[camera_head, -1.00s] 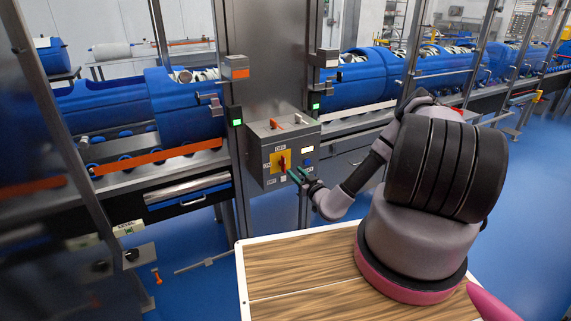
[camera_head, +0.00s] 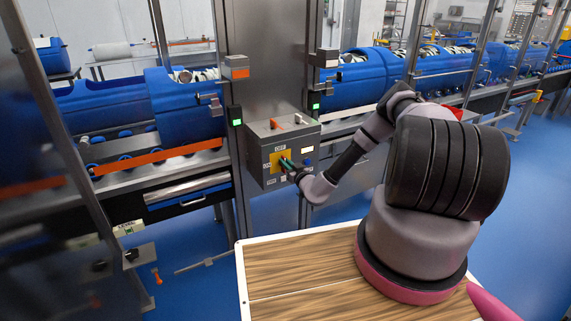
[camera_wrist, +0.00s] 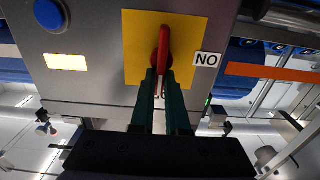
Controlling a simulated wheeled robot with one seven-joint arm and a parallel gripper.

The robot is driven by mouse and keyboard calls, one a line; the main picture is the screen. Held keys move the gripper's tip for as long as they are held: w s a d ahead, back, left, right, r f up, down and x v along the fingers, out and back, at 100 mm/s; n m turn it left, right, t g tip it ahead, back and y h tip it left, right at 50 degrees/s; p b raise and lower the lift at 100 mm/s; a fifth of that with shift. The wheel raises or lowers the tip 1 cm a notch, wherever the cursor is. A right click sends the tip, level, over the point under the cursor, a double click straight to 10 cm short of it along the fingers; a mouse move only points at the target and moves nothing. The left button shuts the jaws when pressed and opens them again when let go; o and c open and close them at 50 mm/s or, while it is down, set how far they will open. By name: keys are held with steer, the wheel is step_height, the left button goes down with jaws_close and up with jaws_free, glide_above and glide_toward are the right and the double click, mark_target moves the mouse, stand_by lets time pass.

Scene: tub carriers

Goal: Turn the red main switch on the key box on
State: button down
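The grey key box (camera_head: 280,133) is mounted on the steel post, and its yellow switch plate (camera_head: 279,155) is on the front. The red main switch (camera_wrist: 164,42) shows in the wrist view, where the picture is upside down. In the head view my gripper (camera_head: 288,163) hides the handle.
A blue button (camera_wrist: 50,14) and a pale rectangle (camera_wrist: 66,62) sit beside the plate. An orange-red handle (camera_head: 274,124) stands on top of the box. Blue tub carriers (camera_head: 183,104) and steel rails flank the post. Blue floor is open at the right.

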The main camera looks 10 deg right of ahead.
stand_by(0.4)
steer(key=n, duration=0.3)
steer(key=a+n, duration=0.1)
steer(key=n, duration=0.2)
steer(key=f+n, duration=0.1)
steer(key=n, duration=0.2)
steer(key=shift+s+a, duration=0.15)
steer(key=shift+s, duration=0.1)
steer(key=n, duration=0.4)
steer(key=shift+s+a+f+n, duration=0.1)
steer(key=shift+a+f+n, duration=0.05)
steer(key=shift+f+n, duration=0.35)
steer(key=shift+n, duration=0.85)
steer(key=shift+f+n, duration=0.15)
steer(key=shift+n, duration=0.9)
